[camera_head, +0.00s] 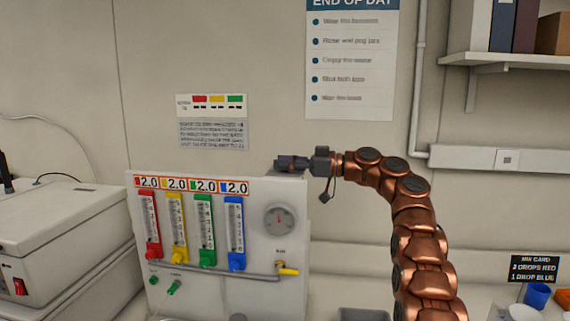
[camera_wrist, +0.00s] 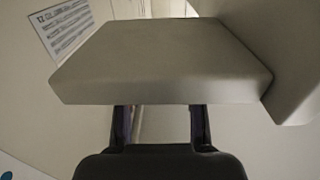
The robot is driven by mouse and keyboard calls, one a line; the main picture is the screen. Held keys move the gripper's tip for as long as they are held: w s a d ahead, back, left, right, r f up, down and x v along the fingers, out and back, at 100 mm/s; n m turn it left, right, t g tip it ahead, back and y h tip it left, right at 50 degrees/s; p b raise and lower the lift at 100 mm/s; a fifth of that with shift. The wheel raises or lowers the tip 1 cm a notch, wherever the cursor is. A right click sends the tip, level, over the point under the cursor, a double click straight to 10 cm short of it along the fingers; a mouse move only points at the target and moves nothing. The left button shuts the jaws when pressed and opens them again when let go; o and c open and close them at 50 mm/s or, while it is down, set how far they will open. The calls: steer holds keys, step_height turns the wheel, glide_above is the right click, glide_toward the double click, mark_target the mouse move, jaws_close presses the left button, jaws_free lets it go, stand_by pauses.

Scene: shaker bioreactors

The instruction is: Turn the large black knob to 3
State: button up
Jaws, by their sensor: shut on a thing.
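No large black knob can be made out in either view. The white flow panel (camera_head: 258,250) stands at the centre left. My gripper (camera_head: 283,162) is at its top right corner, pointing left. In the wrist view my gripper's two dark fingers (camera_wrist: 160,115) run up to the lower edge of a pale block (camera_wrist: 160,60). The block hides the fingertips. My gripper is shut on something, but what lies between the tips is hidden.
The panel carries red, yellow, green and blue flow tubes (camera_head: 207,232), each under a 2.0 display, a round gauge (camera_head: 279,219) and a yellow-handled valve (camera_head: 288,271). A white machine (camera_head: 60,235) stands at left. A blue cup (camera_head: 537,295) is at lower right.

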steer(key=shift+f+m+t+b, duration=0.4)
steer(key=shift+t+b, duration=0.2)
steer(key=shift+b, duration=1.3)
steer(key=shift+t+b, duration=0.3)
steer(key=shift+b, duration=0.5)
steer(key=shift+r+m+t+h+b, duration=0.2)
steer(key=shift+m+t+h+b, duration=0.1)
steer(key=shift+m+b, duration=0.1)
steer(key=o, duration=1.2)
steer(key=shift+r, duration=0.1)
steer(key=shift+c, duration=0.2)
steer(key=shift+d, duration=0.1)
steer(key=shift+v, duration=0.8)
steer(key=v, duration=1)
